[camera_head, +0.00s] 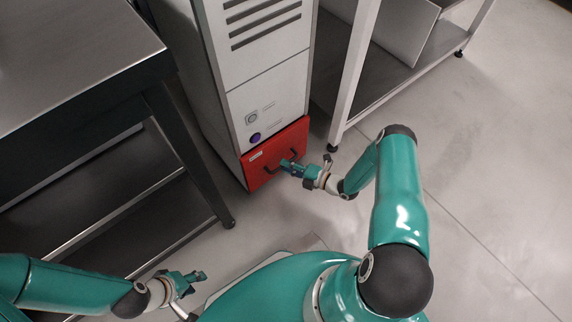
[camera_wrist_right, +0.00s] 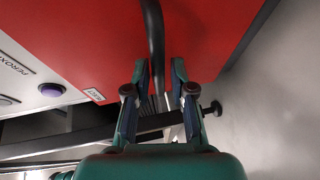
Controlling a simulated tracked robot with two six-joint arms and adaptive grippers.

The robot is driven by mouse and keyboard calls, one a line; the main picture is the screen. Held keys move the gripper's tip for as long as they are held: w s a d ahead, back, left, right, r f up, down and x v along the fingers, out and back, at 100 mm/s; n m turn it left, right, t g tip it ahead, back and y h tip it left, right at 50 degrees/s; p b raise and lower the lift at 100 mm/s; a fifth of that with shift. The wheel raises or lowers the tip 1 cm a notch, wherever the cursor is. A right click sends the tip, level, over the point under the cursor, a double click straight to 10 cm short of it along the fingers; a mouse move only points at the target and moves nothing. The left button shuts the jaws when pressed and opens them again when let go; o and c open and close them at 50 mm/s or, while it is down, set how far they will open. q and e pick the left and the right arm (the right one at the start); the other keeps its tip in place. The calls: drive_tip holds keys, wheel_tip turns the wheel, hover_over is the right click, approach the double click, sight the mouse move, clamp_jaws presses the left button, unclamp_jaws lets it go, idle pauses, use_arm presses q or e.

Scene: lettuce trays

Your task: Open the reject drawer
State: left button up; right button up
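The reject drawer has a red front (camera_head: 256,178) with a small white label, low on the tall white cabinet. Its front looks level with the cabinet face. A black bar handle (camera_head: 268,163) is on it; the handle also shows in the right wrist view (camera_wrist_right: 154,35). My right gripper (camera_head: 287,165) is at the handle. In the right wrist view, its fingers (camera_wrist_right: 159,70) are apart, with the bar's end between their tips and a gap visible beside it. My left gripper (camera_head: 200,276) hangs low at the left, away from the drawer; its finger opening is too small to judge.
The white cabinet (camera_head: 275,85) has vents, a round grey button and a purple button (camera_head: 255,137) above the drawer. A dark metal table (camera_head: 70,75) stands at the left. A shelf frame (camera_head: 352,75) stands at the right. The floor (camera_head: 480,150) at the right is clear.

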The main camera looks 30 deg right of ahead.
drive_tip(key=shift+x, duration=0.9)
drive_tip(key=shift+c, duration=0.2)
clamp_jaws()
